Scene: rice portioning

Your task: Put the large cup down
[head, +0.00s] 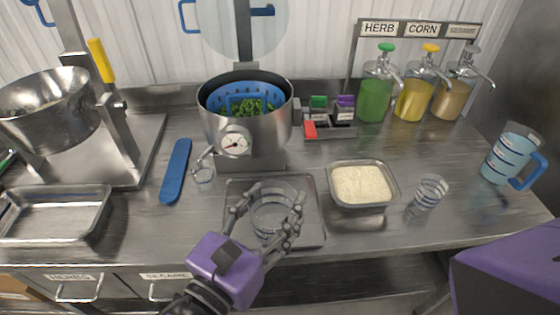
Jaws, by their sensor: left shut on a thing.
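The large cup (271,213) is clear and upright, in the middle of the head view. My left gripper (269,207) comes from below and is shut around it, with one finger on each side. The cup is over the shallow metal tray (309,238) on the counter. I cannot tell whether its base touches the tray. The gripper's purple body hides the tray's lower left corner. My right gripper is not in view; only a purple part of mine shows at the lower right.
A pan of rice (362,184) stands close right of the tray, with a smaller clear cup (431,190) beyond it. A pot (247,122) with a blue basket stands behind. A blue-handled pitcher (512,153) is at far right. A blue utensil (176,171) lies left.

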